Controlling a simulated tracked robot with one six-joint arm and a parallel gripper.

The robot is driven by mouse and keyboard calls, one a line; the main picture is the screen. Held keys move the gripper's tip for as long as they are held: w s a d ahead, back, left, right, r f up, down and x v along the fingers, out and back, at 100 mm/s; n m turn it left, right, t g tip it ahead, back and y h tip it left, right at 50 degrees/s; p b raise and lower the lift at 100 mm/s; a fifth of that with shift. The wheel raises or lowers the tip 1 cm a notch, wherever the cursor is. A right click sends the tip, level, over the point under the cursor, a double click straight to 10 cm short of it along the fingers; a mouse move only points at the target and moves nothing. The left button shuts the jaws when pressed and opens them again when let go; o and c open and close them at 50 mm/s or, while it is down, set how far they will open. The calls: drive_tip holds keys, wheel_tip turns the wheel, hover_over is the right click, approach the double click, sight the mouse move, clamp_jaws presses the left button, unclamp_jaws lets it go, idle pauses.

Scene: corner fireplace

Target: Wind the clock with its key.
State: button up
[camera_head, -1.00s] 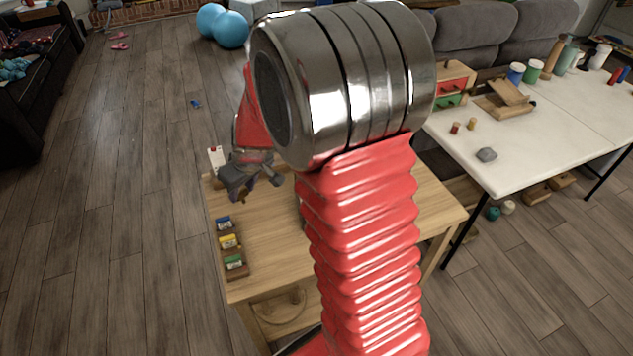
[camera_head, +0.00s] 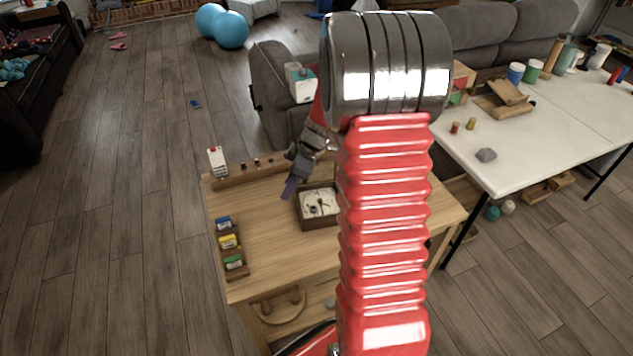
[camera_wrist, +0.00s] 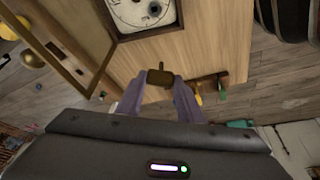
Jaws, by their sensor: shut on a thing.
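The clock (camera_head: 309,222) lies face up on the wooden table, a dark square case with a white dial. The wrist view shows part of the dial (camera_wrist: 150,10) at the top, with dark marks on it. A framed door (camera_wrist: 72,52) stands open at the left of that view. My gripper (camera_head: 290,188) is over the table, to the left of the clock in the head view. In the wrist view its purple fingers are shut on a small brass-brown key (camera_wrist: 160,75). The key is apart from the dial. The key cannot be made out in the head view.
Small coloured boxes (camera_head: 228,241) stand in a rack along the table's left edge. A white carton (camera_head: 216,160) and a wooden strip with small dark pieces (camera_head: 245,171) are at the back. The table's front left is clear. A white table (camera_head: 540,135) stands at right.

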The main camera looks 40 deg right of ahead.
drive_tip(key=s+d+n+g, duration=0.1)
drive_tip(key=s+d+n, duration=0.2)
drive_tip(key=d, duration=0.3)
drive_tip(key=shift+d+f+n+g+y, duration=0.3)
drive_tip(key=shift+d+n+y, duration=0.1)
drive_tip(key=shift+n, duration=0.3)
drive_tip(key=shift+f, duration=2.35)
drive_tip(key=n, duration=0.1)
drive_tip(key=n+g, duration=0.1)
drive_tip(key=n, duration=0.2)
drive_tip(key=shift+w+n+g+y, duration=0.25)
drive_tip(key=shift+n+g+y, duration=0.05)
drive_tip(key=shift+g, duration=0.1)
drive_tip(key=n+g, duration=0.1)
drive_tip(key=n, duration=0.1)
drive_tip(key=n+g, duration=0.1)
drive_tip(key=n, duration=0.2)
drive_tip(key=shift+w, duration=0.15)
drive_tip(key=m, duration=0.1)
drive_tip(key=m+t, duration=0.1)
drive_tip(key=m, duration=0.2)
drive_tip(key=shift+s+r+t, duration=0.1)
drive_tip(key=shift+s+t, duration=0.15)
drive_tip(key=shift+t, duration=0.15)
drive_tip(key=m, duration=0.2)
drive_tip(key=m+t, duration=0.1)
drive_tip(key=m, duration=0.1)
drive_tip(key=shift+s+m+t, duration=0.15)
drive_tip(key=shift+m+t, duration=0.15)
drive_tip(key=shift+m, duration=0.5)
